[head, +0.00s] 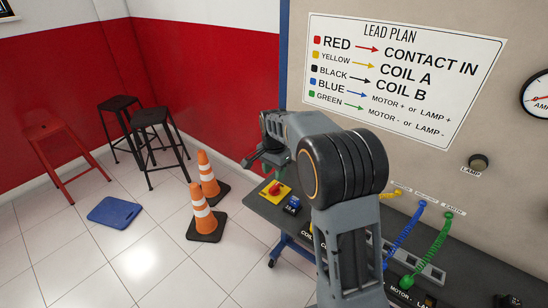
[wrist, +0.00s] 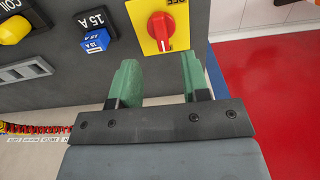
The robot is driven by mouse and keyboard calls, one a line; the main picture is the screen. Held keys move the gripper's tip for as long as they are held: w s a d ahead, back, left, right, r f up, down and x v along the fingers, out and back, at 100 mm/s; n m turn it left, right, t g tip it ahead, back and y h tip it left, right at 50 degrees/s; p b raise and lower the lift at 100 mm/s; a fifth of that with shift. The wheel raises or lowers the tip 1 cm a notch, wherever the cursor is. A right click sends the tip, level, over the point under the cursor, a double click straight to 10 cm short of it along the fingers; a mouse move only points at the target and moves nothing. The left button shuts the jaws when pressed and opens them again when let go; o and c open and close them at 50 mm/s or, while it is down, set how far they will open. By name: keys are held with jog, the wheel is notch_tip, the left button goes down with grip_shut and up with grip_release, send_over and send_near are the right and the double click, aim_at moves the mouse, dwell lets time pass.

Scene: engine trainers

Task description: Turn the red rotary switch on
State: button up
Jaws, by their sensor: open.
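The red rotary switch (head: 276,188) sits on a yellow plate at the far left end of the grey bench panel. It also shows in the wrist view (wrist: 160,26), at the top centre, with its knob lengthwise up and down the picture and a pale mark at its lower end. A label at the plate's top edge is cut off. My gripper (head: 256,160) is near the switch in the head view, partly hidden by my arm. In the wrist view my gripper (wrist: 158,68) has its green fingers apart and empty, with the switch just beyond their tips, between them in the picture.
A blue 15 A part (wrist: 95,40) sits beside the switch plate, with a yellow plug (wrist: 14,30) farther left. Blue (head: 405,238) and green (head: 430,250) coiled leads hang at the bench's right. Traffic cones (head: 202,215) and stools stand on the open tiled floor at left.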

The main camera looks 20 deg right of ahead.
aim_at(274, 187)
notch_tip(274, 187, up, 7)
dwell(0.3)
dwell(0.5)
jog(key=s+f+n+t, duration=0.1)
jog(key=s+n+t, duration=0.3)
jog(key=s+n, duration=0.7)
jog(key=s, duration=1.2)
jog(key=shift+f, duration=0.4)
